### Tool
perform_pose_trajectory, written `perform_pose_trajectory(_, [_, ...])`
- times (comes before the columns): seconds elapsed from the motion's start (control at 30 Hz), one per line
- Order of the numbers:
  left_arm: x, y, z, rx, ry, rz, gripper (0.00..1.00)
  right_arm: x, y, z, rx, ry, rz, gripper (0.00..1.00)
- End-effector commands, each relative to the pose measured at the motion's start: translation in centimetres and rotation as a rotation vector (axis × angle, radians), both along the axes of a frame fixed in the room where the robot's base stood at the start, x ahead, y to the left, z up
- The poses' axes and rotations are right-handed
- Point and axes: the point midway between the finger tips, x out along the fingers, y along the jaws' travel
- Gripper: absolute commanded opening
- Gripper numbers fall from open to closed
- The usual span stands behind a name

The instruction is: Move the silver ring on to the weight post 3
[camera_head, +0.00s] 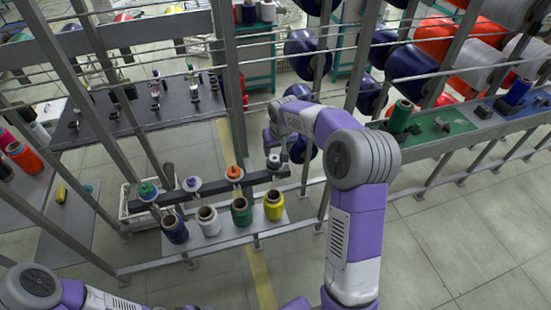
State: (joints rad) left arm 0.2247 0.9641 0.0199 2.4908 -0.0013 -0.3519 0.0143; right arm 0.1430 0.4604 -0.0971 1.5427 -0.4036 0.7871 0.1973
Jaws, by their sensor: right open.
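My right arm reaches up the middle, and my right gripper (280,155) points down at the right end of a dark bar. It is small here; its jaws are open, just above a pale silver ring or disc (277,170) at that end. I cannot tell whether the jaws surround any part of it. Along the bar stand more posts with discs: one with an orange top (234,172), one with a pale top (192,184) and one with a green top (147,190). No post numbers are readable. My left gripper is out of view.
Blue, white, green and yellow yarn cones (273,205) stand on a pale shelf (215,237) below the bar. Metal frame posts and thin rods surround the bar. A white crate (130,206) is at left. A green shelf (440,140) is at right.

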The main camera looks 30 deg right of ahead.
Motion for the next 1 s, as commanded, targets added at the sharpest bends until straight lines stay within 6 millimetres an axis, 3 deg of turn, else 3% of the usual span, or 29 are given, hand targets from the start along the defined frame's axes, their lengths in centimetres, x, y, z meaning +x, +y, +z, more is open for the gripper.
perform_pose_trajectory(0.1, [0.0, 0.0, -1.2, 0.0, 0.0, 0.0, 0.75, 0.4, -0.1, -1.8, -0.001, 0.0, 0.0, 0.64])
perform_pose_trajectory(0.5, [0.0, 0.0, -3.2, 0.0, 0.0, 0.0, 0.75, 1.7, -0.4, -5.9, 0.0, 0.0, -0.001, 0.64])
perform_pose_trajectory(1.0, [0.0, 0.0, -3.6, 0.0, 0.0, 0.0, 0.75, 2.1, -0.5, -6.8, 0.0, 0.0, -0.001, 0.64])
